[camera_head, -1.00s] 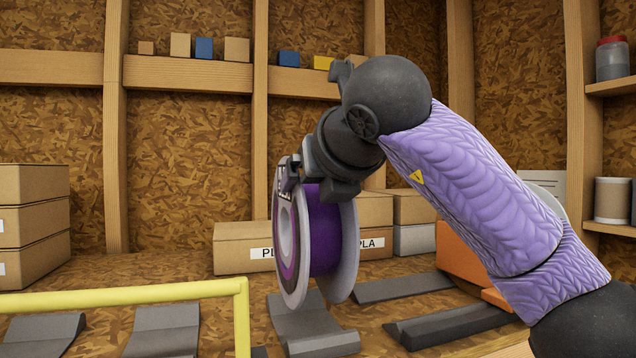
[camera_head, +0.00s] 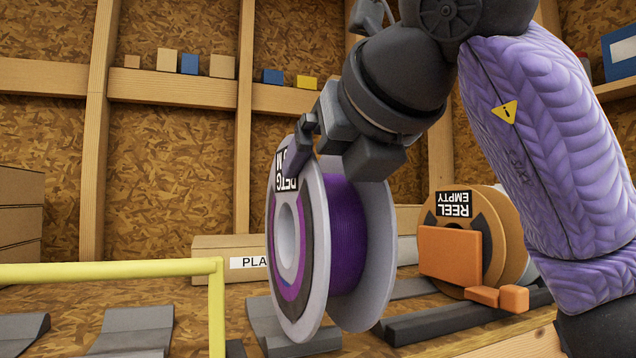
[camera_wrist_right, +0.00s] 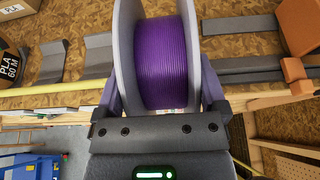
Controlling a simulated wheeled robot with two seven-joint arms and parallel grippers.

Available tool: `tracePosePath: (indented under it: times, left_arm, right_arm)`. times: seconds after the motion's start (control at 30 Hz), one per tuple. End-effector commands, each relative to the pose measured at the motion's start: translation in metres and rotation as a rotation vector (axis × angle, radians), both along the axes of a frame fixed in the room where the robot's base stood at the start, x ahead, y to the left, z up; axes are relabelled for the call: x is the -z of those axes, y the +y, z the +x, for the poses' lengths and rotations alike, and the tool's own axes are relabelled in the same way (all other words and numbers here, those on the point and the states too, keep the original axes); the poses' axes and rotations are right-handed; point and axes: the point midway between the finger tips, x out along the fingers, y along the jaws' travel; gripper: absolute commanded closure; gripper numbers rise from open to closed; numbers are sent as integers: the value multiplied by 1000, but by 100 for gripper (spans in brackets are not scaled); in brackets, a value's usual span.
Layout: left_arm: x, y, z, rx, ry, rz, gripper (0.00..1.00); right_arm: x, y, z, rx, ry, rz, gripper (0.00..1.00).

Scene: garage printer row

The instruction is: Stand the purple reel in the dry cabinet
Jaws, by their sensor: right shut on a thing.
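In the right wrist view the purple winding (camera_wrist_right: 166,60) sits between the two fingers. In the head view the reel is in front of grey cradles on the wooden bench, and I cannot tell its exact height over them. No dry cabinet can be made out for certain. My left gripper is not in view.
A yellow rail (camera_head: 110,268) runs along the front left. Grey cradles (camera_head: 135,330) lie on the bench. An orange-brown reel marked "REEL EMPTY" (camera_head: 462,225) stands at right behind an orange block (camera_head: 450,254). A box marked PLA (camera_head: 215,255) is behind the purple reel.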

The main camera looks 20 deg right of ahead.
Motion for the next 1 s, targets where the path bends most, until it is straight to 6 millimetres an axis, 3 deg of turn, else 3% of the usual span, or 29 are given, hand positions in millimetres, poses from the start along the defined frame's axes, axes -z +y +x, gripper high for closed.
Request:
tracePosePath:
  times: [0.7, 1.0]
  left_arm:
    - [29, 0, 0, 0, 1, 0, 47]
    - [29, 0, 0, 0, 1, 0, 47]
  right_arm:
    - [0, -3, -93, 0, -6, -1, 100]
    - [-1, -3, -98, -1, -3, 0, 100]
